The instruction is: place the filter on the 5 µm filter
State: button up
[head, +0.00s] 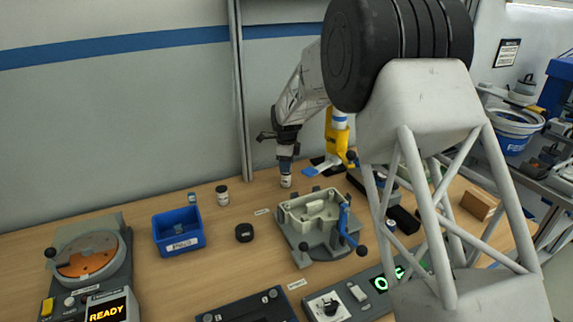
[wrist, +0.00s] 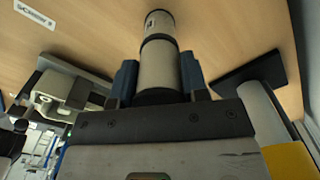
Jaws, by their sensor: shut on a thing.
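My gripper (head: 286,162) points down near the back wall in the head view. In the wrist view my gripper (wrist: 158,78) is shut on a pale cylindrical filter (wrist: 158,65) with dark bands, held between its two dark blue fingers. The held filter is mostly hidden in the head view.
A white jar with a dark cap (head: 222,196) stands left of my gripper. A blue bin (head: 178,246), a black ring (head: 244,233) and a grey fixture with a blue lever (head: 300,240) stand nearer. A yellow holder (head: 337,138) is close on the right.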

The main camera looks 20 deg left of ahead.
jog(key=shift+f, duration=0.15)
jog(key=o, duration=1)
notch_tip(320, 180, up, 12)
jog(key=shift+r, duration=0.15)
dwell(0.3)
dwell(0.7)
